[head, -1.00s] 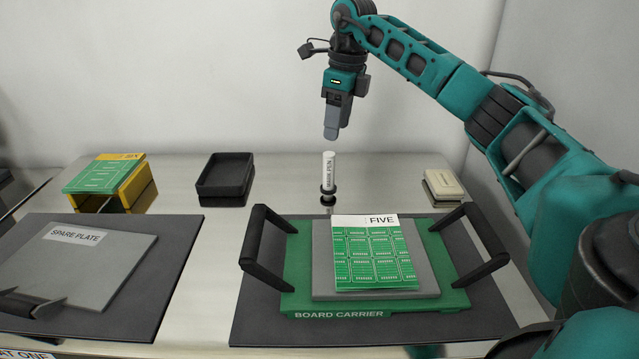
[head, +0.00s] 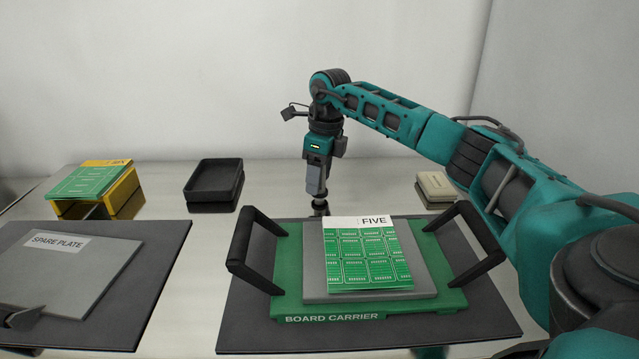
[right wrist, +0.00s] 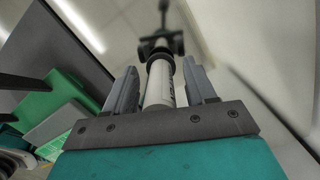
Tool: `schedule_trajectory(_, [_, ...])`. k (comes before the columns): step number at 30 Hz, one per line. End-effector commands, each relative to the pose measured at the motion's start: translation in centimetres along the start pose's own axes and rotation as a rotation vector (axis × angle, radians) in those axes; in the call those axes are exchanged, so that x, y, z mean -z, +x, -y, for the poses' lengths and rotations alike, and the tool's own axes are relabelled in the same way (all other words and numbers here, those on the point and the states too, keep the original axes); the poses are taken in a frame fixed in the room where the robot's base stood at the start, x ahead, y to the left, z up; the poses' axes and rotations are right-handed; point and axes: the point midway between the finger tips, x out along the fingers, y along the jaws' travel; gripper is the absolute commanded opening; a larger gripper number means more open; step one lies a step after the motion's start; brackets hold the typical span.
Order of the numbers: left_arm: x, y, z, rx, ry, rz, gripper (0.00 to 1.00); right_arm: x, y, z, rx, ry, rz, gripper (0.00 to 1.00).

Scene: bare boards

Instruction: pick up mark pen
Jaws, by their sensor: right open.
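The mark pen is a white cylinder with a black collar. In the right wrist view the pen (right wrist: 160,84) stands between the two grey fingers of my right gripper (right wrist: 160,76), which is open around it. Only the pen's dark lower end (head: 320,207) shows below the fingers.
The green board carrier (head: 290,300) with black handles and a FIVE board (head: 366,262) is just in front. A black tray (head: 213,184) stands left, a beige block (head: 436,187) right. Farther left are a yellow stand (head: 128,190) and the spare plate (head: 75,275).

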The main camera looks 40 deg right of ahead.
Motion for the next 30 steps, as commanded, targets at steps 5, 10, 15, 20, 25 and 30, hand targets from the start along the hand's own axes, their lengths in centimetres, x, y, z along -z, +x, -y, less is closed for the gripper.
schedule_trajectory(5, [0.02,-0.02,-0.02,0.0,-0.002,0.0,0.43,-0.03,-0.03,0.01,0.001,0.0,0.001,0.55])
schedule_trajectory(10, [0.03,-0.01,-0.05,0.0,-0.003,0.0,0.43,-0.03,-0.06,0.01,0.001,0.0,0.001,0.4])
schedule_trajectory(15, [0.02,-0.01,-0.06,0.0,-0.003,0.0,0.43,-0.03,-0.07,0.01,0.001,0.0,0.001,0.24])
schedule_trajectory(20, [0.01,-0.02,-0.06,0.0,-0.003,0.0,0.43,-0.03,-0.08,0.01,0.001,0.0,0.001,0.08])
schedule_trajectory(25, [0.0,-0.02,-0.06,0.0,-0.004,0.0,0.43,-0.03,-0.09,0.01,0.001,0.0,0.001,0.0])
schedule_trajectory(30, [-0.01,-0.03,-0.07,0.0,-0.003,0.001,0.43,-0.03,-0.11,0.01,0.001,0.0,0.001,0.0])
